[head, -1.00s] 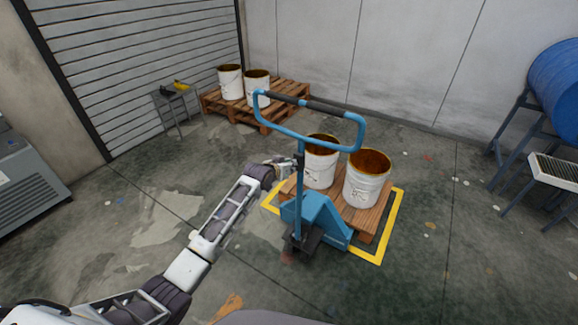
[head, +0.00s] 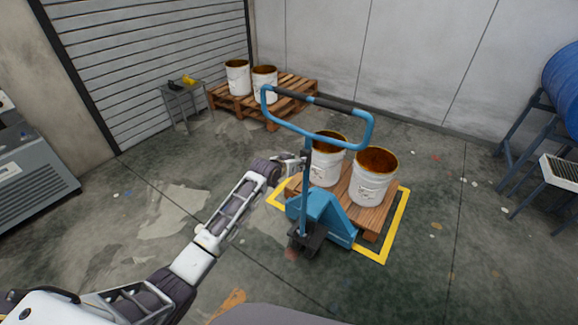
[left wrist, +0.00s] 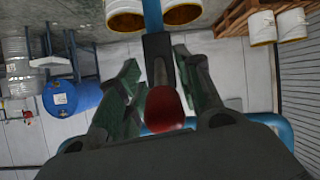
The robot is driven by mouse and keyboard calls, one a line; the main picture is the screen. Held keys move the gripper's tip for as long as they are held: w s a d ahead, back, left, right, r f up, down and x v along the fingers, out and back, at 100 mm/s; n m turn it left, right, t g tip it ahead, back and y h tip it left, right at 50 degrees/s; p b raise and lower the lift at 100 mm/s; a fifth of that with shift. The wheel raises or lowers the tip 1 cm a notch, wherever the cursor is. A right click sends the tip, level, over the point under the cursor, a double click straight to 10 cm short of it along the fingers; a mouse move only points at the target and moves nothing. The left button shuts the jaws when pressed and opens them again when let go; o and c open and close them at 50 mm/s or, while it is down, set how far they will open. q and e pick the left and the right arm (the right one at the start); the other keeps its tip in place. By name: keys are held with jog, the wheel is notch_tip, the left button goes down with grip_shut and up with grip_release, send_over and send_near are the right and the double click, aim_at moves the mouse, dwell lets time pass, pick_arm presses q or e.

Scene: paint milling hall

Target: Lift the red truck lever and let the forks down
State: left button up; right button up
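The blue pallet truck (head: 323,215) stands with its forks under a wooden pallet (head: 370,217) bearing two white buckets (head: 374,178). Its looped handle (head: 279,118) rises upright above it. In the left wrist view, the red-ended lever (left wrist: 165,110) lies between the two fingers of my left gripper (left wrist: 160,90), on a dark block on the blue handle post (left wrist: 153,15). The fingers are spread on either side, with a narrow gap showing at the left one. In the head view, my left gripper (head: 297,161) is at the post; the lever is hidden there. My right gripper is not in view.
A yellow floor marking (head: 398,226) surrounds the pallet. Another pallet with white buckets (head: 265,83) stands at the back wall, beside a small grey table (head: 182,91). Blue drums (head: 563,80) on a stand are at the right. The floor between is open.

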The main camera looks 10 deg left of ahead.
pick_arm(q)
jog(key=v, duration=1.1)
jog(key=shift+s+r, duration=0.15)
jog(key=shift+s, duration=0.25)
dwell(0.6)
jog(key=s+a+f+g+y, duration=0.1)
jog(key=s+a+f, duration=0.1)
jog(key=f, duration=1)
jog(key=s+a+f+g+y, duration=0.1)
jog(key=s+a+f+g, duration=0.15)
jog(key=f, duration=0.95)
jog(key=s+a+f+g, duration=0.1)
jog(key=s+f, duration=0.5)
jog(key=f, duration=0.3)
jog(key=s+a+f+g, duration=0.1)
jog(key=s+a+f, duration=0.1)
jog(key=s+f, duration=0.6)
jog(key=s+a+f+g+y, duration=0.1)
jog(key=s+f+g, duration=0.1)
jog(key=s+f, duration=1.4)
jog(key=s+f+g, duration=0.1)
jog(key=s+f, duration=0.2)
jog(key=s, duration=0.9)
jog(key=s+f+g, duration=0.2)
jog(key=s+f, duration=0.2)
jog(key=s, duration=0.7)
jog(key=shift+s+d+f+m+y, duration=0.2)
jog(key=shift+s+f+m+y, duration=0.1)
jog(key=shift+s, duration=0.1)
